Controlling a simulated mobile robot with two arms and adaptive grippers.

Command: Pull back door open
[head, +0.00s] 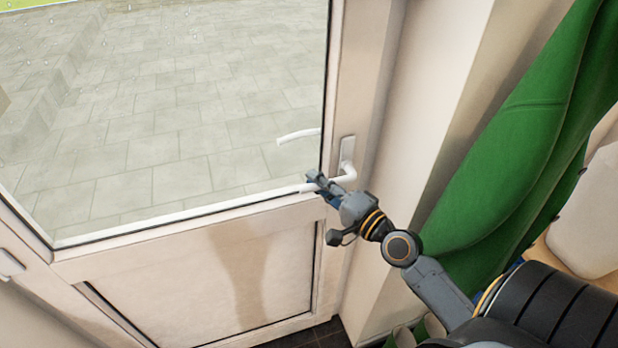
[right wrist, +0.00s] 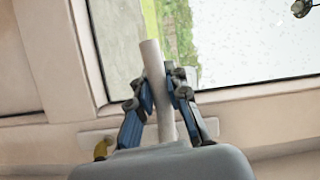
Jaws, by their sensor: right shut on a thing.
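The back door (head: 215,270) is white with a large glass pane above a solid lower panel, and it appears to sit in its frame. Its white lever handle (head: 345,172) is at the door's right side. My right gripper (head: 314,182) is at the lever's free end. In the right wrist view the two blue-grey fingers of this gripper (right wrist: 160,92) are closed on either side of the white lever handle (right wrist: 153,62). The lever looks roughly level in the head view. My left gripper is not in either view.
A green curtain (head: 515,130) hangs to the right of the door, close to my right arm. A pale wall (head: 450,90) stands between them. Grey paving (head: 150,100) shows outside through the glass. A dark tiled floor (head: 318,335) shows at the bottom.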

